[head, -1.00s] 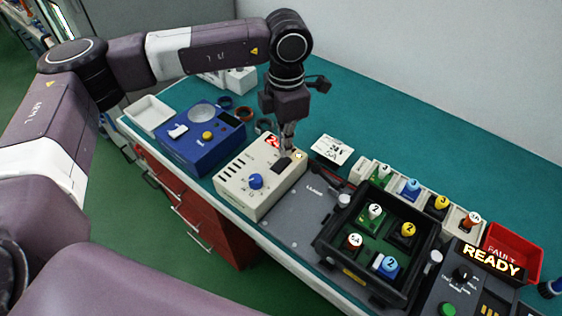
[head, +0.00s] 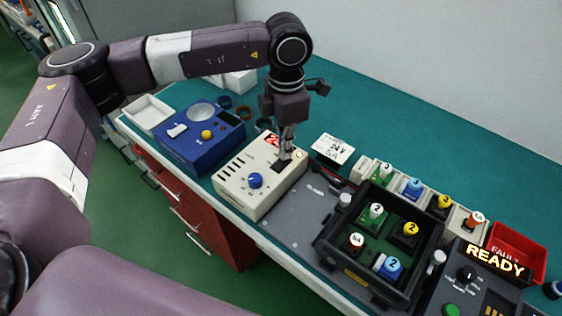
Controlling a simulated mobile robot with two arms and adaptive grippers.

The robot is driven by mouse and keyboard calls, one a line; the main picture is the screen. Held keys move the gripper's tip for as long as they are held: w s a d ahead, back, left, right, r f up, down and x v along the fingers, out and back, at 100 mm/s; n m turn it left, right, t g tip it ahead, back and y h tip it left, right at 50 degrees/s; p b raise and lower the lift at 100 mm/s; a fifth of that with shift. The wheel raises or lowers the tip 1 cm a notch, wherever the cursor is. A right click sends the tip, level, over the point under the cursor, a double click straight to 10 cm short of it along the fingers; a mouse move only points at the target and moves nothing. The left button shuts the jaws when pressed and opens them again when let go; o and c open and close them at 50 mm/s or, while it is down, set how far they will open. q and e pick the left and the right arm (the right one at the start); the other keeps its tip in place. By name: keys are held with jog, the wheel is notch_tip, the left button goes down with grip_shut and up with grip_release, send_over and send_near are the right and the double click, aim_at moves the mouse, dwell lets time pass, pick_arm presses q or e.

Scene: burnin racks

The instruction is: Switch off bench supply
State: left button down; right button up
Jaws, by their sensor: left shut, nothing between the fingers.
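The bench supply (head: 245,192) is a cream box with a blue knob (head: 255,181), slots on its left and a red lit display (head: 272,140) at its back edge, partly hidden by my gripper. A dark switch (head: 281,168) sits on its top at the right. My left gripper (head: 285,158) is shut and empty, pointing down with its fingertips right at the dark switch. I cannot tell whether they touch it. My right gripper is not in view.
A blue device (head: 199,143) stands left of the supply, and a white tray (head: 148,113) beyond it. To the right are a black tray (head: 345,278) holding several numbered modules, a red bin (head: 519,236) and a panel reading READY (head: 493,262).

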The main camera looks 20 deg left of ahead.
pick_arm(q)
jog(key=shift+f+b, duration=0.35)
jog(key=shift+f, duration=0.1)
jog(key=shift+r, duration=0.2)
jog(key=shift+r+p, duration=1.65)
jog(key=shift+r, duration=1.75)
jog(key=shift+f, duration=0.1)
